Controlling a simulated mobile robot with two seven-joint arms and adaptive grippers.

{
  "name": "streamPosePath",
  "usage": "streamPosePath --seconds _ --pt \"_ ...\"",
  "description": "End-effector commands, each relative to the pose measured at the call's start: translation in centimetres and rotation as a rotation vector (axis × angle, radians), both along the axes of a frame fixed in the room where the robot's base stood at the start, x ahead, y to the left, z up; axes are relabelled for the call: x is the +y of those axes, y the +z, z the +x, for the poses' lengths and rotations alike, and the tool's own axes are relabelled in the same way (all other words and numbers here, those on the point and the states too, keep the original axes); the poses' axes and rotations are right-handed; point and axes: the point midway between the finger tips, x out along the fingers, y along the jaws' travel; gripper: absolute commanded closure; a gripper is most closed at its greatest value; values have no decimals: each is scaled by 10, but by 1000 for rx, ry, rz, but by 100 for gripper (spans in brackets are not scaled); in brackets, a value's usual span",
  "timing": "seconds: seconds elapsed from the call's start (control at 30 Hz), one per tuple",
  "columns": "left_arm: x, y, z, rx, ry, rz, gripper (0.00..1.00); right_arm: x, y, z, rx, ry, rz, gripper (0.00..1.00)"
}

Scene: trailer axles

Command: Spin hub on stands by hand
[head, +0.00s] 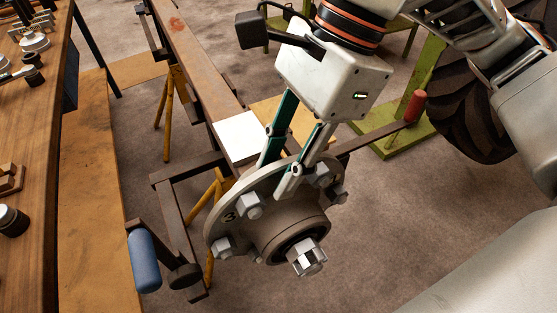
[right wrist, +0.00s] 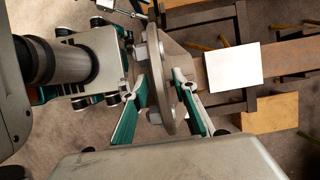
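The hub (head: 285,222) is a grey-brown round flange with several bolts and nuts around its face, and a silver nut at its centre. It sits at the near end of a rusty axle beam (head: 185,50). My right gripper (head: 276,178) comes down from above and straddles the hub's upper rim, one teal-and-grey finger behind the flange and one in front. The exact contact is partly hidden.
Yellow stands (head: 168,110) support the beam. A bar with a blue handle (head: 144,260) lies left of the hub; a red grip (head: 415,105) shows at right. A wooden bench (head: 40,130) runs along the left edge, and a tire (head: 470,110) stands at right. Floor in front is clear.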

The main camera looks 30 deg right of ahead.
Motion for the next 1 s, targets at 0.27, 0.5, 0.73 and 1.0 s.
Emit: streamPosePath --seconds 0.27,0.5,0.73,1.0 --pt "0 0 -1 2 1 -1 65 0 1 0 -1 1 0 96" --pt "0 -2 -2 8 0 2 65 0 1 0 -1 1 -1 100" --pt "2 0 -1 5 0 10 65 4 3 -1 -4 3 -23 100" --pt "12 3 1 3 2 46 65 16 6 -2 -11 6 -114 100"
